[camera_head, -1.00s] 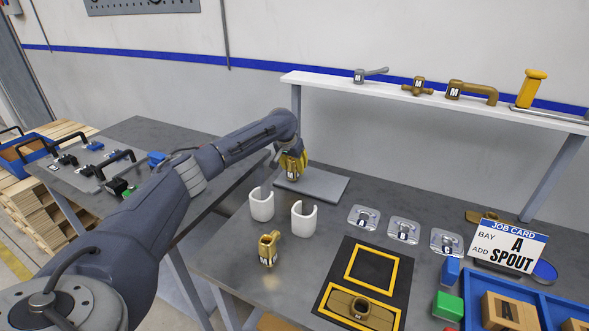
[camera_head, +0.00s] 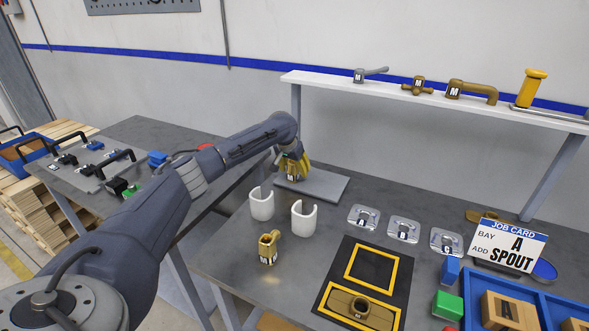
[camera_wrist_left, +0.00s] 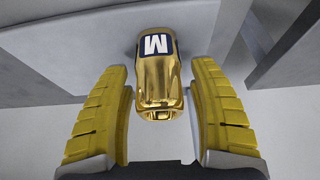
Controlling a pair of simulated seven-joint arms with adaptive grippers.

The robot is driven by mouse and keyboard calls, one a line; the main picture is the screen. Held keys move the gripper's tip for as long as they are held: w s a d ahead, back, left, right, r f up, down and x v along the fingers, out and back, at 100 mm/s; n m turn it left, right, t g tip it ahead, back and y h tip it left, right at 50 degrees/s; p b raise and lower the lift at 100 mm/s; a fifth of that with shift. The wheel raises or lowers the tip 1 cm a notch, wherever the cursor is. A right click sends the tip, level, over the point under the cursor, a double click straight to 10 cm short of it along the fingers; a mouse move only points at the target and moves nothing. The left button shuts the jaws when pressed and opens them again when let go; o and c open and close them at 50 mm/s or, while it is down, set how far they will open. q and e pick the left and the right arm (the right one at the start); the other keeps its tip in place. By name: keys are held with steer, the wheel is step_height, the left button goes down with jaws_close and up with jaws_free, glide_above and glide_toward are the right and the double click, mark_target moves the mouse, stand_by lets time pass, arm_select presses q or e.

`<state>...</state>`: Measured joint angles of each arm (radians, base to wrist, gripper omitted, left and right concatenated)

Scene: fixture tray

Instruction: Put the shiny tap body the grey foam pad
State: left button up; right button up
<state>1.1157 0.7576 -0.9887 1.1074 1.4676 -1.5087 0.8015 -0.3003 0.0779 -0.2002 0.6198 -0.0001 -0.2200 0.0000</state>
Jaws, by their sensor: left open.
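The shiny gold tap body with an M label (camera_wrist_left: 157,70) is between the fingers of my left gripper (camera_wrist_left: 160,115) in the left wrist view, with a gap on each side. In the head view it (camera_head: 291,177) shows small under the gripper (camera_head: 292,166), at the left end of the grey foam pad (camera_head: 325,186). It appears upright on the pad; its base is hard to make out. My left gripper is open around it. My right gripper is not in view.
A second brass tap body (camera_head: 268,250) stands on the table before two white open-sided holders (camera_head: 262,206). A black mat with yellow frames (camera_head: 372,268), clear blocks (camera_head: 404,231), a job card (camera_head: 508,248) and a blue tray (camera_head: 555,298) lie to the right.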

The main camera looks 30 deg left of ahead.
arm_select(q)
steer(key=v, duration=1.2)
steer(key=shift+r, duration=0.15)
